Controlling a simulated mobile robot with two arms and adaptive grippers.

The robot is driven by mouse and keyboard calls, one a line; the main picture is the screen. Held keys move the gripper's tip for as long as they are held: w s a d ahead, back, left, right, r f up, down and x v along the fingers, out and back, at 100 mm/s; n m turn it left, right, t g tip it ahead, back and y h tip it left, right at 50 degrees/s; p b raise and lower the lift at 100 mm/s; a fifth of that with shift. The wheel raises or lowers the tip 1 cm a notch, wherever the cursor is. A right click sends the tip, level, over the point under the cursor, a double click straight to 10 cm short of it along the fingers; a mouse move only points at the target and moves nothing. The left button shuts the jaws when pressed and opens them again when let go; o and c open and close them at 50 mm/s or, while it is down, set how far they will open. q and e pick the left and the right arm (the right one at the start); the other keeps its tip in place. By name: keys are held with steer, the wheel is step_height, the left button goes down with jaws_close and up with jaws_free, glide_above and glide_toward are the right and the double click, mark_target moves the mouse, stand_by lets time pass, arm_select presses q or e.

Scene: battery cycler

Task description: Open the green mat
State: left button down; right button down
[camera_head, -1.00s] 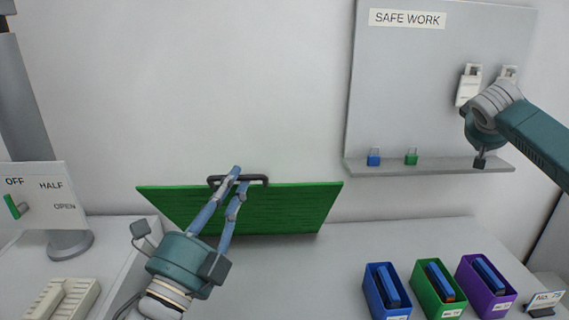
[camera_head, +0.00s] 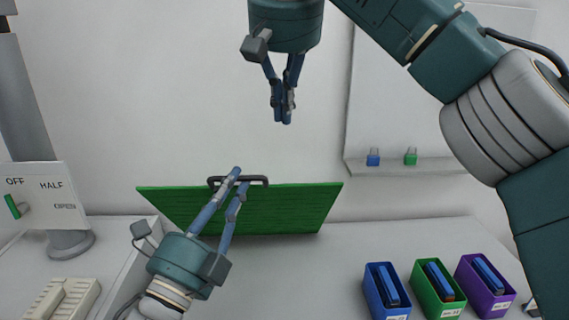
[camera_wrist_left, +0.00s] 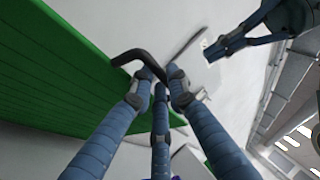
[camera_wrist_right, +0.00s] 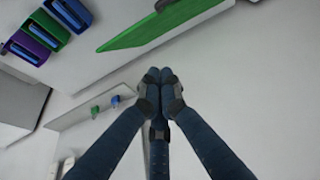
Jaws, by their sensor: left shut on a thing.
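The green mat (camera_head: 285,212) is a ribbed green panel, tilted up at the back of the bench, with a dark handle (camera_head: 258,181) on its top edge. It also shows in the left wrist view (camera_wrist_left: 50,75), with the handle (camera_wrist_left: 135,60) there. My left gripper (camera_head: 238,181) is at the handle, its fingers shut on it. My right gripper (camera_head: 283,118) hangs in the air above the mat, fingers pointing down and tips together, with nothing between them. In the right wrist view its fingertips (camera_wrist_right: 160,76) meet, and the mat (camera_wrist_right: 160,25) is beyond them.
Blue (camera_head: 388,290), green (camera_head: 438,290) and purple (camera_head: 486,286) bins stand at the right of the bench. A shelf (camera_head: 455,167) carries a blue and a green padlock. An OFF/HALF/OPEN sign panel (camera_head: 60,207) stands at the left. My right arm covers much of the grey board.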

glide_above(285, 185)
steer(key=w, duration=0.5)
step_height(285, 185, down, 8)
steer(key=shift+s+f, duration=1)
steer(key=shift+s, duration=0.2)
steer(key=shift+s+f, duration=0.4)
steer(key=shift+s, duration=0.15)
steer(key=shift+s+f, duration=0.3)
steer(key=shift+s, duration=0.05)
steer(key=shift+s+a+f, duration=0.1)
steer(key=shift+s+f, duration=0.45)
steer(key=shift+s, duration=0.3)
arm_select(q)
steer(key=shift+a+r, duration=0.1)
steer(key=shift+r, duration=0.1)
arm_select(e)
steer(key=shift+s, duration=0.15)
arm_select(q)
steer(key=c, duration=1.7)
jaws_free()
arm_select(e)
steer(key=shift+t, duration=0.3)
arm_select(q)
steer(key=shift+o, duration=0.2)
steer(key=shift+s, duration=0.15)
arm_select(e)
steer(key=shift+r, duration=0.1)
